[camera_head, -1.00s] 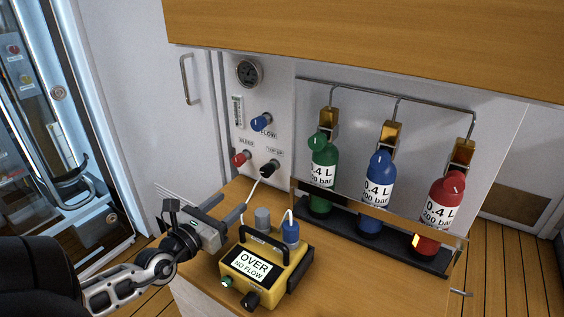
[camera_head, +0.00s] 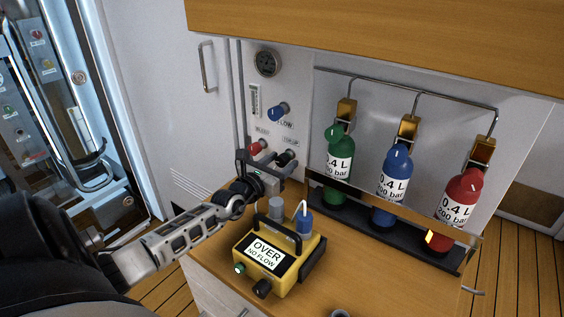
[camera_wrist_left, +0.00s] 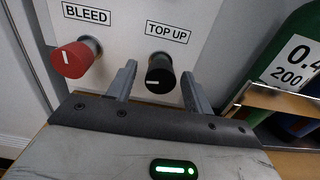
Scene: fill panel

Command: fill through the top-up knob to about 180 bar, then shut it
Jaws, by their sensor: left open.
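The black top-up knob (camera_head: 286,158) sits low on the white wall panel, under its TOP UP label. In the left wrist view the top-up knob (camera_wrist_left: 160,74) lies between the fingertips of my open left gripper (camera_wrist_left: 158,82), with a gap on both sides. In the head view my left gripper (camera_head: 268,163) is at the panel's lower part. The red bleed knob (camera_wrist_left: 72,59) is to its left, also in the head view (camera_head: 257,147). The round gauge (camera_head: 266,63) is at the panel's top; its reading is too small to tell. My right gripper is not in view.
The blue flow knob (camera_head: 279,111) is above. Green (camera_head: 338,168), blue (camera_head: 393,184) and red (camera_head: 458,206) cylinders stand in a rack at right. A yellow meter reading "OVER NO FLOW" (camera_head: 275,263) stands on the wooden counter (camera_head: 345,262) below my left gripper.

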